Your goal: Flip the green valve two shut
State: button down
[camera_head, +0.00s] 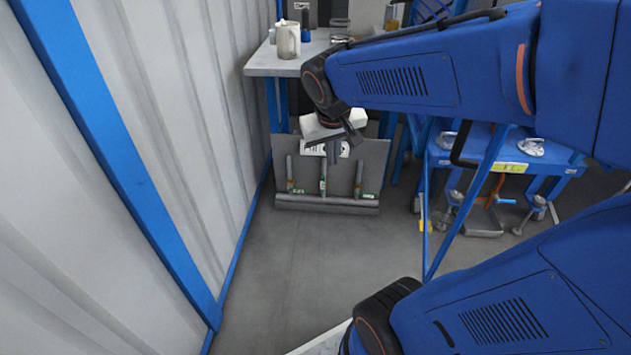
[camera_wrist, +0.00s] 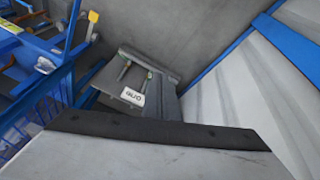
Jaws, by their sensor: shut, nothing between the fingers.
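A grey valve panel (camera_head: 375,165) stands low against the far workbench, with three upright pipes and a thick horizontal pipe (camera_head: 327,204) along its foot. The middle valve (camera_head: 323,184) has a small green part on its pipe; I take it as valve two. Its handle position is too small to tell. My gripper (camera_head: 333,155) is shut and empty, pointing down in front of the panel's upper part, above the middle valve and apart from it as far as I can see. The wrist view shows the panel (camera_wrist: 157,97) tilted, partly hidden by my gripper's body.
The left valve (camera_head: 290,184) and right valve (camera_head: 358,183) flank the middle one closely. A workbench (camera_head: 270,66) with a jug (camera_head: 287,40) is behind. A blue cart (camera_head: 560,165) stands right. A corrugated wall (camera_head: 150,130) bounds the left. Floor before the panel is clear.

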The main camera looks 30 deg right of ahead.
jog(key=w+d+f+m+g+h, duration=0.1)
jog(key=w+d+f, duration=0.1)
jog(key=w+f, duration=0.5)
jog(key=w+d+f+m+h, duration=0.1)
jog(key=w+d+f, duration=0.1)
jog(key=w, duration=0.8)
jog(key=w+d+f+m+g+h, duration=0.1)
jog(key=w+d+f, duration=0.1)
jog(key=w+f, duration=0.5)
jog(key=w+f+h, duration=0.1)
jog(key=w+f, duration=0.7)
jog(key=f, duration=0.4)
jog(key=w+d+f, duration=0.1)
jog(key=w+f, duration=0.7)
jog(key=f, duration=0.4)
jog(key=shift+w+d+t+h, duration=0.15)
jog(key=shift+d+t+h, duration=0.15)
jog(key=shift+h, duration=0.1)
jog(key=shift+d, duration=0.1)
send_near(323, 184)
jog(key=w+d+f, duration=0.1)
jog(key=w+f, duration=0.2)
jog(key=f, duration=0.1)
jog(key=shift+s+d+f, duration=0.15)
jog(key=shift+d+f, duration=0.1)
jog(key=shift+d, duration=0.4)
